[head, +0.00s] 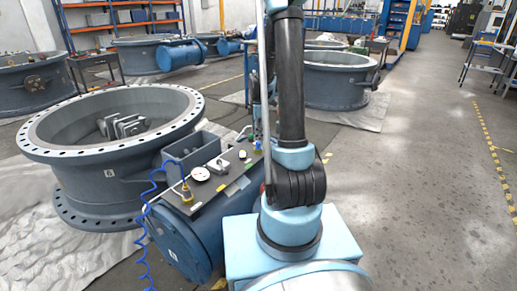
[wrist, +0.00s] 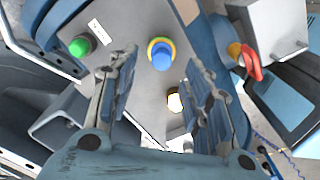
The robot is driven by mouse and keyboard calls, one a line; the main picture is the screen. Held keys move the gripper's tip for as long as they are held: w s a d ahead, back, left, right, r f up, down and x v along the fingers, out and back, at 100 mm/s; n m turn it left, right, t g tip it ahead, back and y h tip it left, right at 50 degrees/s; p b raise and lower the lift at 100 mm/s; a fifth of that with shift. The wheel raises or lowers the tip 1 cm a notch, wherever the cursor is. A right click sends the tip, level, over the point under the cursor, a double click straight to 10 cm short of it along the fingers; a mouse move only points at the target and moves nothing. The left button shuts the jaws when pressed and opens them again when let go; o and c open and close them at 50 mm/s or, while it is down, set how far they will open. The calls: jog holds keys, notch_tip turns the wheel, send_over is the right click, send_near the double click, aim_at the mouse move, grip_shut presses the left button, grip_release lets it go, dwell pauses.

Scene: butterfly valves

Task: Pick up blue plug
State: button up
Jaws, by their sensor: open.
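The blue plug (wrist: 161,58) is in the upper middle of the wrist view. It has a round blue top and a yellow ring around its base, on a grey panel (wrist: 135,18). My gripper (wrist: 160,66) is open, with one finger on each side of the blue plug in the picture. The jaws hold nothing, and the gap in depth to the plug is hard to judge. In the head view my arm hides the gripper, and I cannot make out the blue plug there.
A green plug (wrist: 79,46) is left of the fingers, and a white-topped plug (wrist: 175,102) is between them, lower down. A red handle (wrist: 251,62) stands at the right. In the head view, a gauge (head: 200,174) and blue hose (head: 146,225) are near a large valve (head: 105,160).

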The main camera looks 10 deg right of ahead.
aim_at(258, 142)
jog(key=shift+s+f, duration=0.1)
jog(key=shift+f, duration=2.75)
jog(key=c, duration=0.9)
